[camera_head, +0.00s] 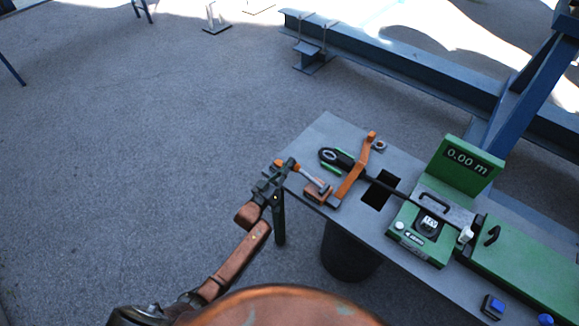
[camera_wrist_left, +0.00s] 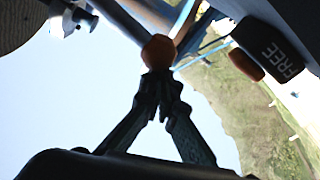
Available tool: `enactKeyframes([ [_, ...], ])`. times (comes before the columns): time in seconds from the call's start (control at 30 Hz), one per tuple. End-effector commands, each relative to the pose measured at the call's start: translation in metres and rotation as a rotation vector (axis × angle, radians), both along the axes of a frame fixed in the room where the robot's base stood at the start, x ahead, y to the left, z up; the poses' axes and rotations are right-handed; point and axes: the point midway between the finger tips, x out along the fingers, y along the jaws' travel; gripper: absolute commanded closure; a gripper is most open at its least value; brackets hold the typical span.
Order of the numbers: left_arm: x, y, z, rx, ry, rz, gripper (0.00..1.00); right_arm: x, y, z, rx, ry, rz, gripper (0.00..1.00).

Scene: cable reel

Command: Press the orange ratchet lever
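The orange ratchet lever (camera_head: 279,163) stands at the near left corner of the bench, its knob pointing left past the bench edge. My left gripper (camera_head: 288,167) is at the knob end of the lever. In the left wrist view, the two dark fingers (camera_wrist_left: 160,82) converge to a closed tip, with the lever's orange hexagonal knob (camera_wrist_left: 158,52) just beyond them. The fingertips look to be at or against the knob; I cannot tell whether they touch. Nothing shows between the fingers. My right gripper is out of view.
The grey bench (camera_head: 330,128) carries an orange upright bracket (camera_head: 352,180), a black cable and a green meter reading 0.00 m (camera_head: 466,160). A black bin (camera_head: 350,252) stands below. A dark block marked FREE (camera_wrist_left: 280,50) shows in the wrist view. The floor left is clear.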

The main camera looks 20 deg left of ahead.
Motion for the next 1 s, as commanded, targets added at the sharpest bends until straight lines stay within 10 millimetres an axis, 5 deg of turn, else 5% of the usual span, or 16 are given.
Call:
enactKeyframes([
  [0.1, 0.0, 0.006, 0.026, -0.001, -0.004, 0.001, 1.0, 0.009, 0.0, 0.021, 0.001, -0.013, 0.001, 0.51],
  [0.5, -0.075, 0.037, 0.007, -0.002, -0.008, 0.002, 1.0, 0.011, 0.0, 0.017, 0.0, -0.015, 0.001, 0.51],
  [1.0, -0.088, 0.041, 0.006, -0.002, -0.01, 0.002, 1.0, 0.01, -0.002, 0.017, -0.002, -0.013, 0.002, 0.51],
])
